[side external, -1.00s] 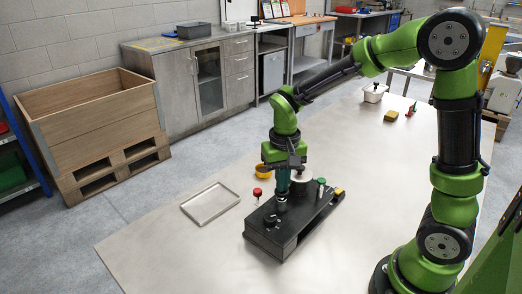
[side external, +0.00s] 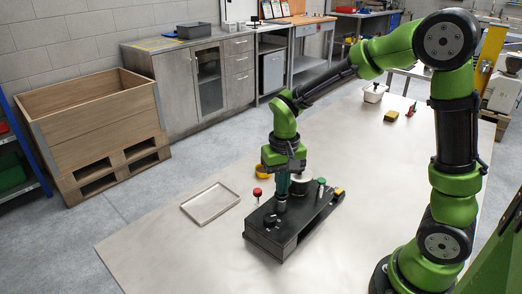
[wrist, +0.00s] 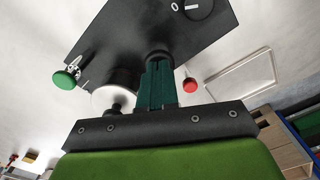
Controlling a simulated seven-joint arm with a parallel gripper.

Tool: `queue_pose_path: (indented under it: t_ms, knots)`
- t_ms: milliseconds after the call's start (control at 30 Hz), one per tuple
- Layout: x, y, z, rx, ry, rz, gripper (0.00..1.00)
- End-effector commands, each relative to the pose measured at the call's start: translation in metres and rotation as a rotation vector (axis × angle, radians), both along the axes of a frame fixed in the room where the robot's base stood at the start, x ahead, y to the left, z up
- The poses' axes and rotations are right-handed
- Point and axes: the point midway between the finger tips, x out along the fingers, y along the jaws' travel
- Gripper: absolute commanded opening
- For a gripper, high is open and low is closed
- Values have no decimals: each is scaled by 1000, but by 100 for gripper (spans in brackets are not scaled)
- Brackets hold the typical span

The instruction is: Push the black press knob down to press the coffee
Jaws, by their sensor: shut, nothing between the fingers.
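My gripper (side external: 281,207) points straight down over the black box (side external: 272,240), its teal fingers shut together and empty. In the wrist view the fingers end at a dark round piece (wrist: 158,57) against the box; I cannot tell if this is fingertip or fixture, or whether they touch. A white round pot (side external: 301,187) stands just right of the fingers in the side view. In the wrist view a black knob (wrist: 115,107) shows at the white pot (wrist: 101,97), left of the fingers and apart from them, partly hidden by the gripper body.
A red button (side external: 257,192) and a green button (side external: 321,182) stand near the pot. A black dial (side external: 270,221) is at the box's near end. The table front is clear.

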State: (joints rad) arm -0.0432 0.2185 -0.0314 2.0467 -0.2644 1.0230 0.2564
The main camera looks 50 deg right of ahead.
Motion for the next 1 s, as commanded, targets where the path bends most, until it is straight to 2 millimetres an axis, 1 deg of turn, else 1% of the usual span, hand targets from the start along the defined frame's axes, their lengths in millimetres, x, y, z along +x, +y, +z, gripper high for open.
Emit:
queue_pose_path:
  t_ms: [33,133,800,1000]
  knots:
    - [-1,0,-1,-1,3,1,0]
    - [0,0,4,-1,2,1,0]
    - [0,0,59,-1,-1,1,0]
    - [0,0,69,-1,0,1,0]
